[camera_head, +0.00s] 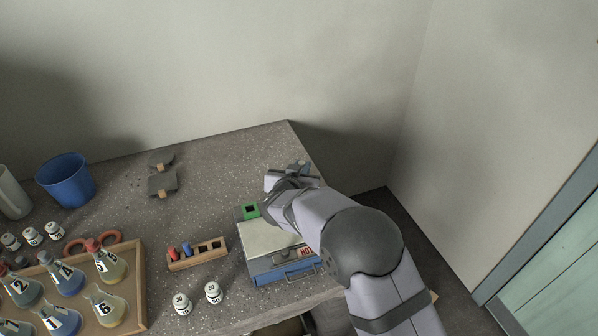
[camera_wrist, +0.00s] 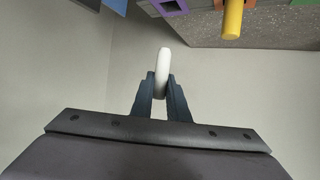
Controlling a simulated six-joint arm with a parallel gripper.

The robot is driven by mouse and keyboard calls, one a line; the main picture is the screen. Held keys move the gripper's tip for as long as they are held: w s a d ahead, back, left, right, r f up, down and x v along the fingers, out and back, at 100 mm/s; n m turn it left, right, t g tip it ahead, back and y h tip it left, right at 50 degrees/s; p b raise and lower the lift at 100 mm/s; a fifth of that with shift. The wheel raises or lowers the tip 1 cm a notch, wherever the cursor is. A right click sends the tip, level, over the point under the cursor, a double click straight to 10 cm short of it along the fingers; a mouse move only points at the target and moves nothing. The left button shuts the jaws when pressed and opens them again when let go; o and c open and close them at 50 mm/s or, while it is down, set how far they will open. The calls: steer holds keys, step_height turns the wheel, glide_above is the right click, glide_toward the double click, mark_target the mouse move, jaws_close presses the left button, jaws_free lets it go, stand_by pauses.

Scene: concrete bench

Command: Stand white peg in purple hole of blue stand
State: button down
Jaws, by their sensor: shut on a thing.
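My gripper (camera_wrist: 162,84) is shut on the white peg (camera_wrist: 163,62), which stands out past the fingertips in the wrist view. The purple hole (camera_wrist: 170,6) of the stand shows at the top edge of the wrist view, cut off by the frame. The peg is apart from it. A yellow peg (camera_wrist: 232,20) stands out beside it to the right, with orange and green (camera_wrist: 303,2) parts at the edge. In the head view my gripper (camera_head: 299,167) is near the bench's far right corner. A green square hole (camera_head: 250,211) shows there; my arm hides most of the stand.
A blue hot plate (camera_head: 270,240) lies beside my arm. Left of it are a wooden rack (camera_head: 198,254) with red and blue pieces, white bottles (camera_head: 213,292) and a tray (camera_head: 138,285) of flasks. A blue cup (camera_head: 66,180) stands far left. The bench edge is close on the right.

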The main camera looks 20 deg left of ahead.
steer(key=shift+f, duration=0.15)
steer(key=shift+f+b, duration=2.25)
steer(key=shift+b, duration=0.4)
steer(key=shift+p, duration=0.35)
steer(key=shift+f+b, duration=0.8)
steer(key=shift+f, duration=0.85)
steer(key=c, duration=1.6)
jaws_free()
steer(key=shift+c, duration=0.2)
steer(key=shift+s, duration=0.1)
steer(key=shift+v, duration=3.55)
steer(key=shift+r, duration=0.1)
